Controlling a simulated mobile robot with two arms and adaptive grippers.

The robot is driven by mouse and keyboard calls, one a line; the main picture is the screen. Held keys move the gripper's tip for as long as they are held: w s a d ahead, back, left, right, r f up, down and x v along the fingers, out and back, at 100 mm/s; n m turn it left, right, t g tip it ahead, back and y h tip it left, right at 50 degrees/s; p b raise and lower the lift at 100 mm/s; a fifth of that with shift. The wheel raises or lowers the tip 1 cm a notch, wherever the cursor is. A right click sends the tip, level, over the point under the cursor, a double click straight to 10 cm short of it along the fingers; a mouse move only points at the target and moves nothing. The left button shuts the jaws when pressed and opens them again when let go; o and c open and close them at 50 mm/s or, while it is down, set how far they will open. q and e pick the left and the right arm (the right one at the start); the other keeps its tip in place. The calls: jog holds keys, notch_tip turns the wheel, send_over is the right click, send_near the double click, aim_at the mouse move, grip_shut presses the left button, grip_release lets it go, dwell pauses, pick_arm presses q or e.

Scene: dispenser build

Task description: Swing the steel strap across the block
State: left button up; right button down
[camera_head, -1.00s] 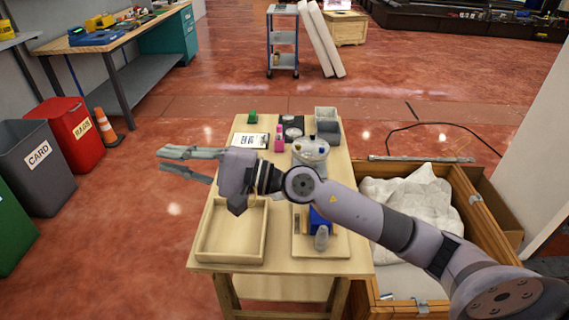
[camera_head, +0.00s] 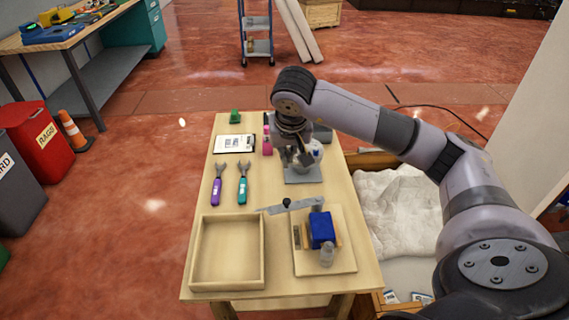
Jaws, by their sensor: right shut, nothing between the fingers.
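The block sits on the board between light wooden pieces. My left gripper is out of view.
A shallow wooden tray (camera_head: 228,285) stands left of the board. Purple (camera_head: 216,190) and teal-handled (camera_head: 242,188) tools and a clipboard (camera_head: 234,144) lie at left. A wooden crate with white cloth (camera_head: 395,210) is at right.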

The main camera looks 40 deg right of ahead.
aim_at(298, 202)
notch_tip(298, 202, down, 9)
jog(key=p, duration=0.2)
jog(key=shift+s+a, duration=0.25)
jog(key=shift+s, duration=0.2)
